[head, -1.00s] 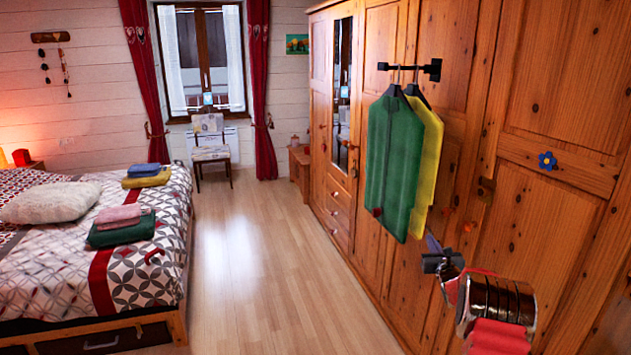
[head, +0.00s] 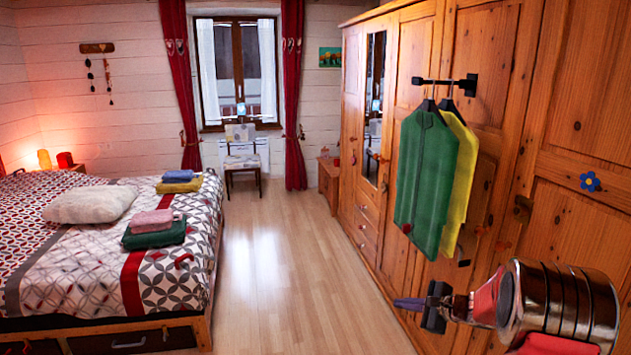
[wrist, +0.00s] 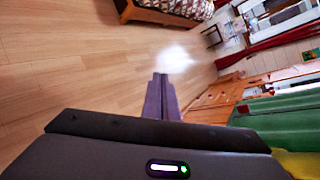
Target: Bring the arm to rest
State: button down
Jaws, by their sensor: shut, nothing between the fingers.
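My gripper (head: 408,303) is at the lower right of the head view, below the hanging garments and apart from them. Its fingers point left, over the floor beside the wardrobe. In the wrist view my gripper (wrist: 160,84) shows its two purple fingers together, with nothing between them. Beyond them lie the wooden floor and a bright patch of light. My arm runs from the gripper to the lower right edge of the head view.
A green garment (head: 425,180) and a yellow garment (head: 462,190) hang from a black rail (head: 440,83) on the wardrobe (head: 510,130). The bed (head: 70,260) with folded clothes stands at the left. The floor (head: 285,290) between is clear.

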jog(key=s+a+r+n+g+h, duration=0.1)
jog(key=s+a+r+n+g, duration=0.2)
jog(key=s, duration=0.4)
jog(key=s+a+r+n+g, duration=0.1)
jog(key=s+a+r+n, duration=0.2)
jog(key=s, duration=0.5)
jog(key=s+a+r+n+g+h, duration=0.1)
jog(key=s+a+n+g, duration=0.15)
jog(key=s+n, duration=0.35)
jog(key=s+r+n+t+h, duration=0.1)
jog(key=s+r+n+h, duration=0.1)
jog(key=s+r, duration=0.4)
jog(key=s+a+r+n+t+h, duration=0.1)
jog(key=s+r+n+h, duration=0.2)
jog(key=s, duration=1.4)
notch_tip(320, 180, up, 3)
jog(key=n, duration=0.2)
jog(key=shift+a+n+t, duration=0.3)
jog(key=shift+t, duration=0.05)
